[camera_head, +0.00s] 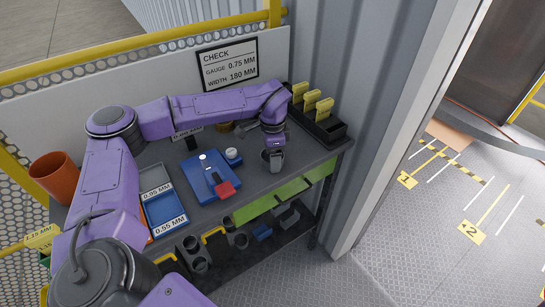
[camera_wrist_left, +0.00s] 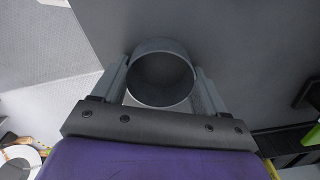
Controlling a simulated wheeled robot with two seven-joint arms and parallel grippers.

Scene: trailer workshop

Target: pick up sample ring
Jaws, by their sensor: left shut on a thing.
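The sample ring (camera_wrist_left: 161,46) is a short, hollow grey cylinder. In the wrist view it sits between the two fingers of my left gripper (camera_wrist_left: 161,88), which touch it on both sides. I look into its open end. In the head view my left gripper (camera_head: 272,155) is over the right part of the dark workbench, with the grey ring (camera_head: 276,162) small between its fingers. I cannot tell whether the ring touches the bench top. My right gripper is not in view.
A blue tray (camera_head: 192,179) with a red-handled tool lies left of the gripper. A black rack (camera_head: 328,131) with yellow gauges stands behind right. The bench's front right corner is clear.

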